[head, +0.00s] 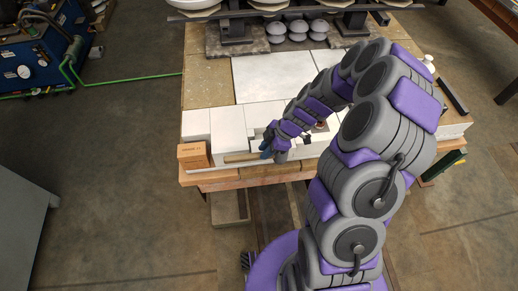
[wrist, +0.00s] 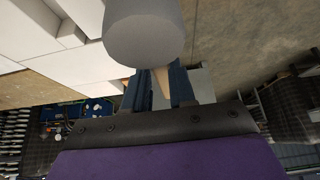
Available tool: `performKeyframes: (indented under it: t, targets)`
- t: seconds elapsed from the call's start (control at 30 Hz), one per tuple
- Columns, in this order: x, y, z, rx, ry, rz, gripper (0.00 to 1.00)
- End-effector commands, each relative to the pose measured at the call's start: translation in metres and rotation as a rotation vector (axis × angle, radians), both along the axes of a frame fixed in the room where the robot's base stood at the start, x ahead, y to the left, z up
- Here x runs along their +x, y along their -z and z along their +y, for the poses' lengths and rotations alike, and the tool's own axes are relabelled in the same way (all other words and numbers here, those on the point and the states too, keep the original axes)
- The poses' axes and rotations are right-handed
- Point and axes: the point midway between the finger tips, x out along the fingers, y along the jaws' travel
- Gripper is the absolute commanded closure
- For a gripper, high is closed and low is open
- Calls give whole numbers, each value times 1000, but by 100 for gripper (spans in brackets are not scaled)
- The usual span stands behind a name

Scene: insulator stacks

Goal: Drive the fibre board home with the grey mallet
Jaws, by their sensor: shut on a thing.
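My gripper (wrist: 158,88) has its dark blue fingers closed around the tan handle (wrist: 160,83) of the grey mallet. The mallet's grey cylindrical head (wrist: 145,36) fills the top middle of the wrist view, beyond the fingers. In the head view my gripper (head: 268,149) is low over the front of the bench, at the white blocks. A tan strip (head: 240,158) lies just left of it along the front edge; I cannot tell whether it is the fibre board or the mallet's handle. The mallet head is not clear in the head view.
White blocks (head: 230,122) line the bench's front. An orange-brown box (head: 193,155) stands at the front left corner. A large white slab (head: 272,76) lies behind. Grey domed insulators (head: 297,29) stand at the back. My arm covers the bench's right side.

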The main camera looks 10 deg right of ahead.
Motion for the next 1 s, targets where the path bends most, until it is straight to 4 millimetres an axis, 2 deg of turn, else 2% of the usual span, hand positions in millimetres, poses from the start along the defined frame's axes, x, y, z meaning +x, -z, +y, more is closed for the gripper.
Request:
performKeyframes:
  t: [0.37, 1.0]
  targets:
    - [-2, 27, 11, -11, 0, 2, 100]
    - [-1, 84, 8, -8, 1, -1, 100]
